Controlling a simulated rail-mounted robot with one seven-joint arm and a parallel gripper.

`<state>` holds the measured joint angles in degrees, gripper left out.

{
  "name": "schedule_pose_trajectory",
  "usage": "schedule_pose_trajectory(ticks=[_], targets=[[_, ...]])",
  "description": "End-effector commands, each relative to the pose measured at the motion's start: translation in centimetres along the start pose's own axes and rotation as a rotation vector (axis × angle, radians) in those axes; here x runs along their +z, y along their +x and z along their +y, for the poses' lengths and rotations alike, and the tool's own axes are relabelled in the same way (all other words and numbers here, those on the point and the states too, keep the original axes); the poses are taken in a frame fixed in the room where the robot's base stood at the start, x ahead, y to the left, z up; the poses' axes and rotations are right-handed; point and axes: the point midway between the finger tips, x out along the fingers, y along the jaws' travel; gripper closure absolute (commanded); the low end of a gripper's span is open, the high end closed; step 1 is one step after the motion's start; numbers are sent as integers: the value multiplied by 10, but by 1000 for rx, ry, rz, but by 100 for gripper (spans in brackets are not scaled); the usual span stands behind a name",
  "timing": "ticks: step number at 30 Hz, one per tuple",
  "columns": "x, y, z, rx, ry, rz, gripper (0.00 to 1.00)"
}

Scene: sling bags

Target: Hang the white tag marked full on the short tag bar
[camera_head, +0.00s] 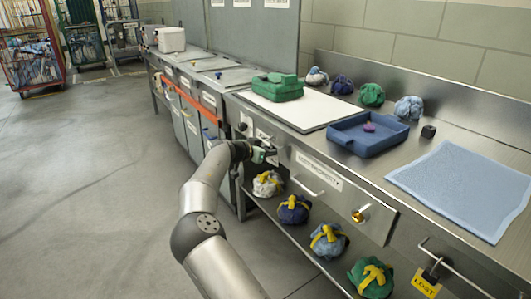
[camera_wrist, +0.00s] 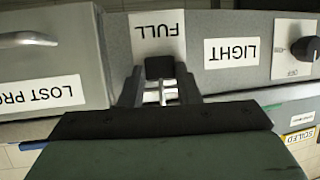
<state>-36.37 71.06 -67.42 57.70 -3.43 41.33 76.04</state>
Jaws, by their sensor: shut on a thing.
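The white tag marked FULL (camera_wrist: 157,32) shows upside down at the top middle of the wrist view, in front of the grey panel. My gripper (camera_wrist: 159,68) is shut on the tag's edge nearest the wrist camera. In the head view my gripper (camera_head: 263,153) is at the counter's front panel, left of the long drawer. I cannot pick out the short tag bar; the gripper and tag cover that part of the panel. Whether the tag touches a bar is not visible.
Beside the tag are a LIGHT label (camera_wrist: 231,52) and a black knob (camera_wrist: 306,48). A drawer handle (camera_wrist: 28,39) juts out on the other side. Tied bags (camera_head: 268,184) line the shelf below. A yellow LOST tag (camera_head: 424,284) hangs farther right.

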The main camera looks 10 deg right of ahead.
Motion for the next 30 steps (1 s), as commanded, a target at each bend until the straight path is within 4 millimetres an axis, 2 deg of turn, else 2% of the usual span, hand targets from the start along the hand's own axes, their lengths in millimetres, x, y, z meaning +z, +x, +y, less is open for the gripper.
schedule_pose_trajectory(ticks=[8, 24, 30], targets=[[2, 1, 0, 0, 0, 0, 100], [22, 9, 0, 0, 0, 0, 100], [22, 9, 0, 0, 0, 0, 100]])
